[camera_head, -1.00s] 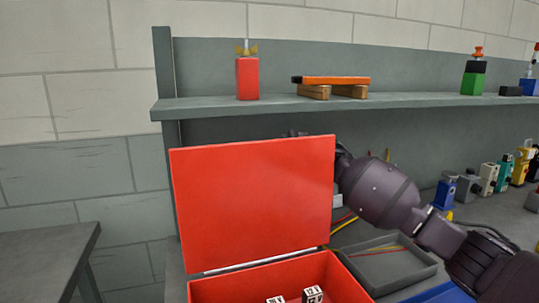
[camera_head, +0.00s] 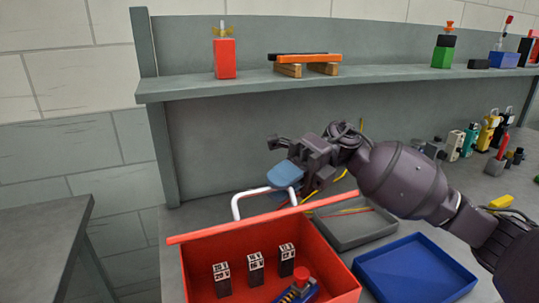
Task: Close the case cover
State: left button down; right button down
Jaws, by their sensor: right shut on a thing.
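The red case (camera_head: 340,275) stands open at the bottom centre, with its inside in view. Its red cover (camera_head: 262,220) shows almost edge-on as a thin strip across the back of the case, tilted forward and partly lowered. A white handle (camera_head: 237,207) rises from behind the strip. My right gripper (camera_head: 286,176), with blue finger pads, is shut on the handle at its right part; the exact contact is partly hidden by the pads. My left gripper is not in view.
Inside the case are three black and white blocks (camera_head: 256,270) and a blue part with a red knob (camera_head: 300,285). A grey tray (camera_head: 350,235) and a blue tray (camera_head: 415,270) lie to the right. A shelf (camera_head: 190,88) runs behind.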

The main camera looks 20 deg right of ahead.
jog(key=s+f+n+t+b, duration=0.1)
jog(key=s+f+n, duration=0.1)
jog(key=f, duration=0.2)
jog(key=s+f+n+t+h+b, duration=0.1)
jog(key=s+f+n, duration=0.1)
jog(key=s+f, duration=0.1)
jog(key=s+f+n+t+h+b, duration=0.1)
jog(key=s+f+n, duration=0.1)
jog(key=s+f, duration=0.1)
jog(key=shift+s+f, duration=0.25)
jog(key=shift+f, duration=0.65)
jog(key=shift+f, duration=0.15)
jog(key=c, duration=1.3)
grip_release()
jog(key=shift+s, duration=0.1)
jog(key=shift+o, duration=0.5)
